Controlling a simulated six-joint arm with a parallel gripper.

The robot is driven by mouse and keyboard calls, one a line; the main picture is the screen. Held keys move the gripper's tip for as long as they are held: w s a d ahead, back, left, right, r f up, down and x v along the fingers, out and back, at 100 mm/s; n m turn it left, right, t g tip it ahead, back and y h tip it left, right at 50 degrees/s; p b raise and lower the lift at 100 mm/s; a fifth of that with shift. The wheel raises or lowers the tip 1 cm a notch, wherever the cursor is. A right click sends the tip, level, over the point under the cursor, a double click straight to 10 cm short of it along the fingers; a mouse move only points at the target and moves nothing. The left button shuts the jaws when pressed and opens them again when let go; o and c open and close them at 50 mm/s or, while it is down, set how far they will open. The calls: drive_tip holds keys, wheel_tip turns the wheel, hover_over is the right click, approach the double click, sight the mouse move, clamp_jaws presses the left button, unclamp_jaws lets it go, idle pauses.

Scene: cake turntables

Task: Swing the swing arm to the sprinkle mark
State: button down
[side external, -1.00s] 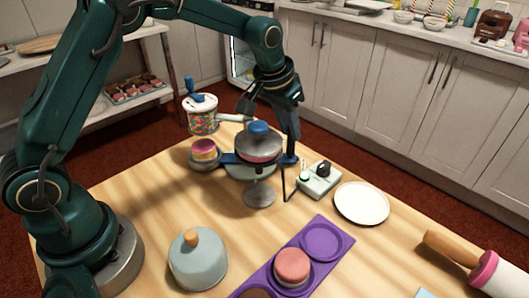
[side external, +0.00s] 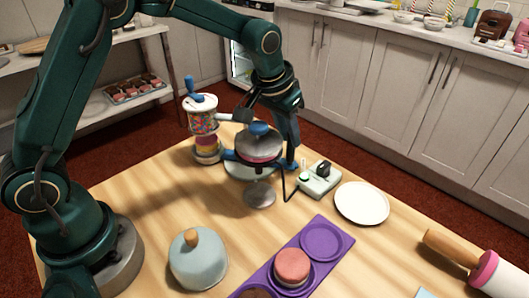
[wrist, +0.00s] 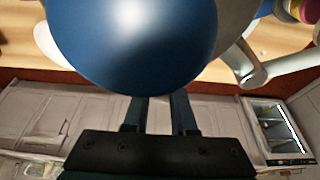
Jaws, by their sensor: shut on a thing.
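In the wrist view a large blue rounded knob (wrist: 135,40) hides the tips of my fingers. The sprinkle jar (side external: 202,122), clear with a white lid and blue handle, stands above a pink-and-yellow cake (side external: 207,146) to the left. I cannot make out the sprinkle mark.
A small switch box (side external: 319,179) and a white plate (side external: 362,203) lie to the right. In front are a purple tray (side external: 321,241) with cakes and a pale blue dome (side external: 198,261). A rolling pin (side external: 452,248) lies at the right edge. Bare table is left of the stand.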

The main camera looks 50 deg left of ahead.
drive_tip(key=c, duration=0.8)
unclamp_jaws()
drive_tip(key=shift+s, duration=0.1)
drive_tip(key=shift+o, duration=0.2)
wheel_tip(320, 180, up, 7)
